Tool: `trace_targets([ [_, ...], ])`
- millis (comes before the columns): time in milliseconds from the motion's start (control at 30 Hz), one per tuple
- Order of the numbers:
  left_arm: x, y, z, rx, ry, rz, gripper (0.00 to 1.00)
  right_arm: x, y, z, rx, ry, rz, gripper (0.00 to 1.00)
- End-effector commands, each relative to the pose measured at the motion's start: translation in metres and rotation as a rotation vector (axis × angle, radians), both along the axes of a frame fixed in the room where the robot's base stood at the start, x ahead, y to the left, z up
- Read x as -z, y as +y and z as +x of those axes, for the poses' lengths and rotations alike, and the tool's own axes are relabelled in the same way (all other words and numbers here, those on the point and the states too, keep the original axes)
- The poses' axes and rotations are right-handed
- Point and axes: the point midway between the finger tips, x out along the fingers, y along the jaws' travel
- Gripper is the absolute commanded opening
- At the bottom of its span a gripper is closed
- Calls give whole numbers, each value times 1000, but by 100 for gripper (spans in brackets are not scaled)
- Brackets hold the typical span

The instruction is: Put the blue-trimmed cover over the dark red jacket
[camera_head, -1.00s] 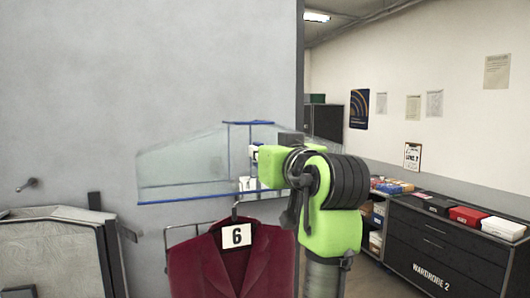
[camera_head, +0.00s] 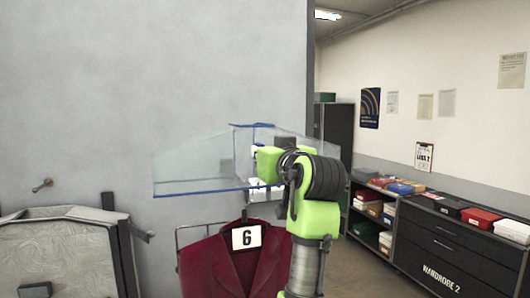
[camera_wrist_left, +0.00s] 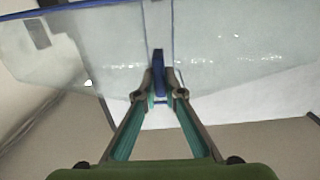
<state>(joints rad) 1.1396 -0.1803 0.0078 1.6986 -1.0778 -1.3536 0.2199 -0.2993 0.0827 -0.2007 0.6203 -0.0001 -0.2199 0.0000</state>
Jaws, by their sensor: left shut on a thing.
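The blue-trimmed cover (camera_head: 195,165) is translucent, with a blue lower edge and blue strips near its middle. It is spread wide in the air in front of the grey wall. My left gripper (camera_head: 256,152) is shut on its blue trim; the left wrist view shows the fingers (camera_wrist_left: 160,88) closed on a blue strip, with the cover (camera_wrist_left: 80,50) spreading to both sides. The dark red jacket (camera_head: 208,266) hangs below the cover in the head view, with a white "6" card at its collar. My arm is beside its right part. My right gripper is not in view.
A rail (camera_head: 190,228) shows by the jacket. A grey framed panel (camera_head: 60,250) stands at lower left. A knob (camera_head: 42,185) is on the grey wall (camera_head: 150,70). At right is a dark cabinet (camera_head: 435,250) marked "WARDROBE 2", with boxes on top; floor shows before it.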

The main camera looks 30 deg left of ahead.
Motion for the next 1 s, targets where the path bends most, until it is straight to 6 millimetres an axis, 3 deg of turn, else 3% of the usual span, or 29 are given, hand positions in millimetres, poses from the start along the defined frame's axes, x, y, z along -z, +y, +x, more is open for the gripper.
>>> trace_targets([
  [1000, -2, 55, 47, -1, 0, 1, 0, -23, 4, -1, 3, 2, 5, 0],
])
